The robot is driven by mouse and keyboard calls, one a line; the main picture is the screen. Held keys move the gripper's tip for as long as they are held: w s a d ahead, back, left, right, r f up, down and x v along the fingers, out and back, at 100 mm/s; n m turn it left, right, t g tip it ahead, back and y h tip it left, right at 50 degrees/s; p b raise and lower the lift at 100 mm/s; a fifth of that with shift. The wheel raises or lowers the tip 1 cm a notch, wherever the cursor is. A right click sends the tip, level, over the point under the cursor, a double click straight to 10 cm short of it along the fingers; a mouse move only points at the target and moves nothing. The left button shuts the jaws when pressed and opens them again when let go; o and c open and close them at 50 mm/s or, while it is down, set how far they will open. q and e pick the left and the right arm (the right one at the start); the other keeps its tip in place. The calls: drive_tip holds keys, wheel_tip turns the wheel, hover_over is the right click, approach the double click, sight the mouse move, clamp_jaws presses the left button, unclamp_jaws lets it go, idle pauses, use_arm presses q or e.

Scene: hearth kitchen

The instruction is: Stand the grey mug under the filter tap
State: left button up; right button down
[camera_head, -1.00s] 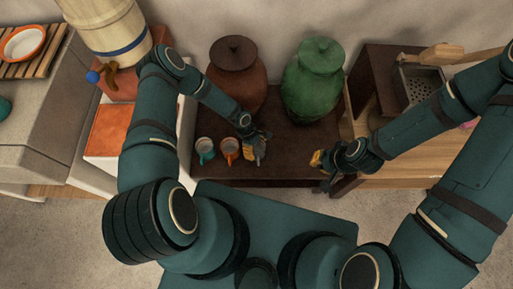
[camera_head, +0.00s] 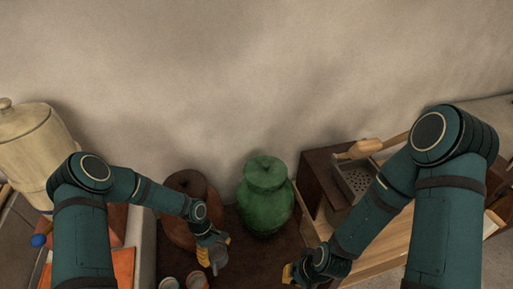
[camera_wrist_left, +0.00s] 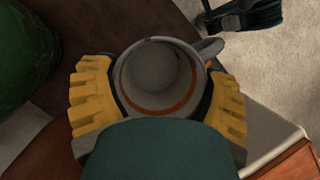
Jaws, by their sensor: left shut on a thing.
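My left gripper (camera_head: 214,256) is shut on the grey mug (camera_head: 219,260), which hangs over the dark shelf. In the left wrist view the mug (camera_wrist_left: 158,75) sits between the yellow fingers of the left gripper (camera_wrist_left: 157,100), open mouth facing the camera, handle at upper right. The cream filter (camera_head: 32,145) with a blue-knobbed tap (camera_head: 40,240) stands at the far left, well apart from the mug. My left arm partly covers the filter's lower part. My right gripper (camera_head: 289,274) is low near the shelf's right side; its fingers are too small to judge.
A brown jar (camera_head: 180,230) and a green jar (camera_head: 265,195) stand behind. A grater (camera_head: 356,180) is at right.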

use_arm(q)
drive_tip(key=a+r+m+y, duration=0.1)
drive_tip(key=r+m, duration=0.4)
drive_tip(key=r, duration=0.5)
drive_tip(key=s+a+r+m+g+y, duration=0.1)
drive_tip(key=r+m, duration=0.4)
drive_tip(key=r, duration=0.6)
drive_tip(key=shift+s+a+m+g+y, duration=0.35)
drive_tip(key=shift+a+y, duration=0.35)
drive_tip(key=shift+y, duration=0.3)
drive_tip(key=shift+w, duration=0.1)
